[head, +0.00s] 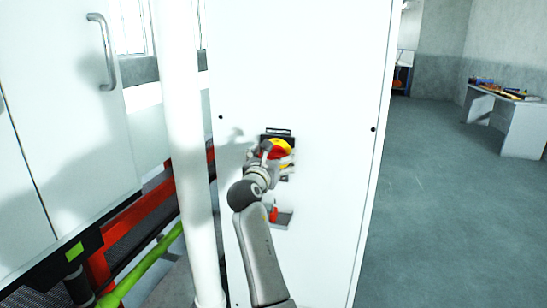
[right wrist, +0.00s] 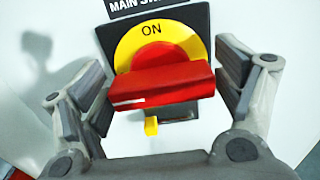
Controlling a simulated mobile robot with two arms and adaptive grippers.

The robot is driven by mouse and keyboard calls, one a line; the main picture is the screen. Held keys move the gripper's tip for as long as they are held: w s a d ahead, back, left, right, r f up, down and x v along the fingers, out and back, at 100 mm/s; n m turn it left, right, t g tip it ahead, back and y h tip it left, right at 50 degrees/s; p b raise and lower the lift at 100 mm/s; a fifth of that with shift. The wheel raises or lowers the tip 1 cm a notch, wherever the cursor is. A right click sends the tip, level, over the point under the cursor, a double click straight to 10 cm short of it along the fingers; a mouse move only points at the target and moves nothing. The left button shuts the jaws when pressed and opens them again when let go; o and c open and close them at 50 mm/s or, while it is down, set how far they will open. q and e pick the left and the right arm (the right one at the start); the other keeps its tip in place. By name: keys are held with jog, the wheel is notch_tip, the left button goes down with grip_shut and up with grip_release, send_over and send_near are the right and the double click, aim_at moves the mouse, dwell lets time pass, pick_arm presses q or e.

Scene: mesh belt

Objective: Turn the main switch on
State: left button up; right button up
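The main switch (head: 285,145) is on the front of a white cabinet (head: 320,80). In the right wrist view the switch's red handle (right wrist: 160,88) lies horizontally across a yellow disc (right wrist: 128,46) marked "ON" at its top. A black plate above it reads "MAIN S…", the rest cut off. A small yellow tab (right wrist: 151,126) shows below the handle. My right gripper (head: 271,155) is in front of the switch. Its fingers are open, one on each side of the handle, with gaps between them and the handle ends. My left gripper is not in view.
A grey box with a red part (head: 283,218) is on the cabinet below the switch. A white pipe (head: 185,120), red rails and a green bar stand at the left. A white table (head: 522,125) is at the far right, with clear floor (head: 430,190) before it.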

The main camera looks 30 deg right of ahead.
jog(key=c, duration=0.6)
